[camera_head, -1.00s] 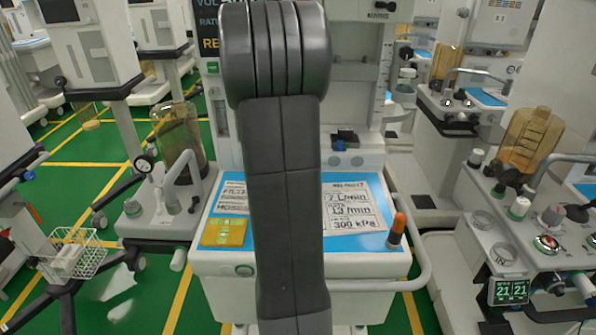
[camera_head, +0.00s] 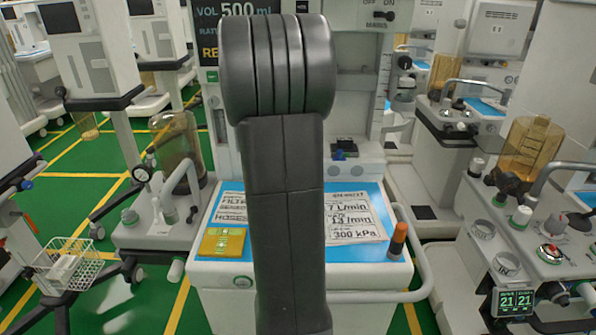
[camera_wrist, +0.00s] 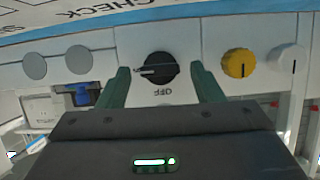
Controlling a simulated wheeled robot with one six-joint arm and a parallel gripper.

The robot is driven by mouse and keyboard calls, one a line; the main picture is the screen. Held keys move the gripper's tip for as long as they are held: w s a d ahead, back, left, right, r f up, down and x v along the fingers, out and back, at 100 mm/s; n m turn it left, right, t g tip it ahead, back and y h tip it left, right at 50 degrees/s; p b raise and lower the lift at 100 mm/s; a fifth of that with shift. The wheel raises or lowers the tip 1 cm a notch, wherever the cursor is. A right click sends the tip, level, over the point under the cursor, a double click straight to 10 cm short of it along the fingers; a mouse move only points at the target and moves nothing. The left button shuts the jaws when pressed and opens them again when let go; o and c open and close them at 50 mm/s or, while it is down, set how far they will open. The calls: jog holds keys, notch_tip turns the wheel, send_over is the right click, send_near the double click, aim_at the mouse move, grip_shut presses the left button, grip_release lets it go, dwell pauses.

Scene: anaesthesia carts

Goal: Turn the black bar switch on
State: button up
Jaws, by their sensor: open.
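The black bar switch (camera_wrist: 157,77) is a round black knob with a raised bar on a pale panel in the wrist view. Its bar lies roughly crosswise in the picture, with a light mark towards the left end. The word OFF is printed just below it. My gripper (camera_wrist: 160,68) is open, one green finger on each side of the knob. Gaps show between the fingers and the knob, and I cannot see any contact. In the head view my own arm hides the gripper.
A yellow knob (camera_wrist: 238,63) and a white knob (camera_wrist: 287,58) sit right of the switch, the yellow one near the right finger. Two grey discs lie left. A blue part (camera_wrist: 82,95) is beside the left finger. A blue-topped cart (camera_head: 371,192) stands ahead in the head view.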

jog(key=p+v, duration=0.2)
jog(key=v, duration=1.1)
jog(key=shift+s+p, duration=0.25)
jog(key=shift+p, duration=0.15)
jog(key=b+x, duration=0.3)
jog(key=x, duration=1)
jog(key=shift+w, duration=0.4)
